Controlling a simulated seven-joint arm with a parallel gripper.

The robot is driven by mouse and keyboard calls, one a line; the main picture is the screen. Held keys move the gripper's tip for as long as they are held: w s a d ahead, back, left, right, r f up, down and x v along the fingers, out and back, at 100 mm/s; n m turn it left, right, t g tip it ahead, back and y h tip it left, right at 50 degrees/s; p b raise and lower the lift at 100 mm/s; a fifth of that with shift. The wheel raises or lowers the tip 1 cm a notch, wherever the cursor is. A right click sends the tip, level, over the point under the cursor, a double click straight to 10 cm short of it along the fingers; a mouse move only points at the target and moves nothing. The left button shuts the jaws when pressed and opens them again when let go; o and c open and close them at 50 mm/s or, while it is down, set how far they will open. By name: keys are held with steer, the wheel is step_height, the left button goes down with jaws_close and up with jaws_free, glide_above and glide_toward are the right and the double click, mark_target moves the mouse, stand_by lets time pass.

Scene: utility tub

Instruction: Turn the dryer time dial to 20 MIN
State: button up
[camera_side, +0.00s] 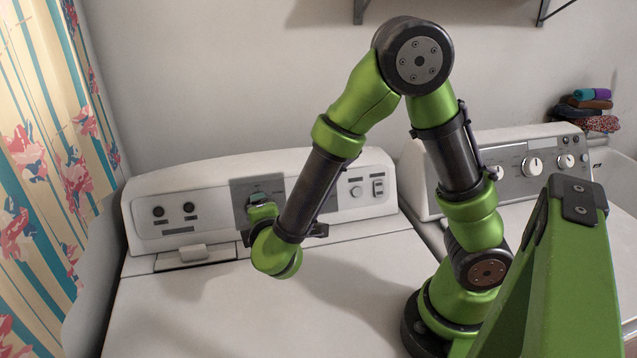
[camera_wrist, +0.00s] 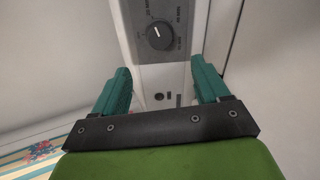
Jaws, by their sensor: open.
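The dryer time dial (camera_wrist: 158,35) is a round dark knob with a white pointer line, on a grey plate with small print around it. In the side view my gripper (camera_side: 262,203) is in front of the dryer's grey dial plate (camera_side: 243,190), and my arm hides the dial.
The white dryer panel (camera_side: 215,200) also bears two dark knobs (camera_side: 174,210) at left, and a small knob (camera_side: 356,191) and a rocker switch (camera_side: 378,187) at right. A second machine (camera_side: 500,160) stands at right. The dryer top (camera_side: 190,310) is clear.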

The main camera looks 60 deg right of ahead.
steer(key=v, duration=0.5)
steer(key=shift+s+a+r, duration=0.15)
steer(key=shift+s, duration=0.05)
steer(key=s+d+f+m+g+y, duration=0.1)
steer(key=s+d+m+g+y, duration=0.25)
steer(key=s+m+g, duration=0.4)
steer(key=s+r+m+t+y, duration=0.1)
steer(key=r+m+t+y, duration=0.1)
steer(key=r, duration=0.4)
steer(key=s+r+m+t+y, duration=0.2)
steer(key=r+m+t+y, duration=0.1)
steer(key=r+m+y, duration=0.2)
steer(key=shift+s+r+y, duration=0.25)
steer(key=shift+r+y, duration=0.2)
